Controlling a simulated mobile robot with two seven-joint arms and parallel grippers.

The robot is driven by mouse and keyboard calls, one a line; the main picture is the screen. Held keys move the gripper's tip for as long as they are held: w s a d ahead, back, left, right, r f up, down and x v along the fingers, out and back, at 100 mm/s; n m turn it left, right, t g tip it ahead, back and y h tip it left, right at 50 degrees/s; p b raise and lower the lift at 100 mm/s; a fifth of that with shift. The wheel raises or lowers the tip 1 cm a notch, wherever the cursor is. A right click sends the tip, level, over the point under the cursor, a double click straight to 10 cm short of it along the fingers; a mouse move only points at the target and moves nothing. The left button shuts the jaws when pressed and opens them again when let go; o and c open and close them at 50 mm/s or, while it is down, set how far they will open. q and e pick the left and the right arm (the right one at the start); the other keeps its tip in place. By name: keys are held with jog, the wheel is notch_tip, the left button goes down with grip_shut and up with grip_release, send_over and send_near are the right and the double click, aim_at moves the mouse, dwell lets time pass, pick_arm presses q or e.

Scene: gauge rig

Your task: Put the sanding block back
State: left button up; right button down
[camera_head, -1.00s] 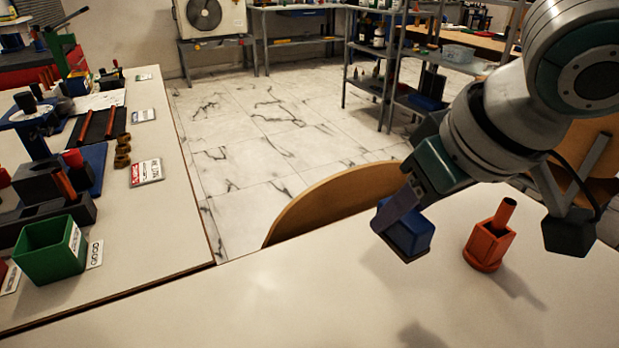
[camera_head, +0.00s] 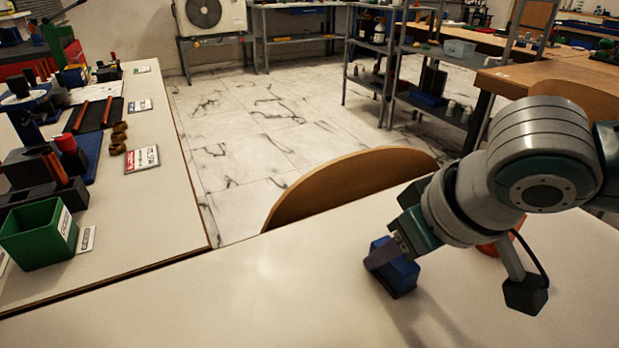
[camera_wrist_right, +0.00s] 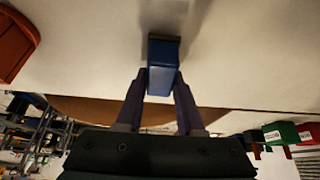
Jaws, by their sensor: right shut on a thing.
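The blue sanding block (camera_head: 402,279) is between the fingers of my right gripper (camera_head: 388,257), over the near white table. In the right wrist view the block (camera_wrist_right: 162,62) sits between the two purple-grey fingers (camera_wrist_right: 160,98), with a dark strip along its far end. My right gripper is shut on it. The block is tilted in the head view and low over the tabletop; I cannot tell whether it touches. My left gripper is not in view.
An orange holder (camera_head: 488,249) is mostly hidden behind my right arm; an orange shape (camera_wrist_right: 14,45) shows in the wrist view. The left bench holds a green bin (camera_head: 40,236), labels and tools. A wooden chair back (camera_head: 345,180) rises behind the table. The table's left part is clear.

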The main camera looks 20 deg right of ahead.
jog(key=c, duration=0.5)
grip_release()
jog(key=p+v, duration=0.5)
jog(key=v, duration=0.7)
jog(key=s+a+f+n+y, duration=0.1)
jog(key=s+a, duration=0.3)
jog(key=a, duration=0.2)
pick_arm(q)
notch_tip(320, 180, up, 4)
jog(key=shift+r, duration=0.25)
pick_arm(e)
jog(key=shift+g+h, duration=0.6)
jog(key=shift+g, duration=0.3)
jog(key=s+f, duration=0.1)
jog(key=s, duration=0.1)
jog(key=s+d+f, duration=0.1)
jog(key=s, duration=0.2)
jog(key=s+d+f, duration=0.1)
jog(key=s, duration=0.1)
jog(key=shift+s+d, duration=0.2)
jog(key=shift+d, duration=0.05)
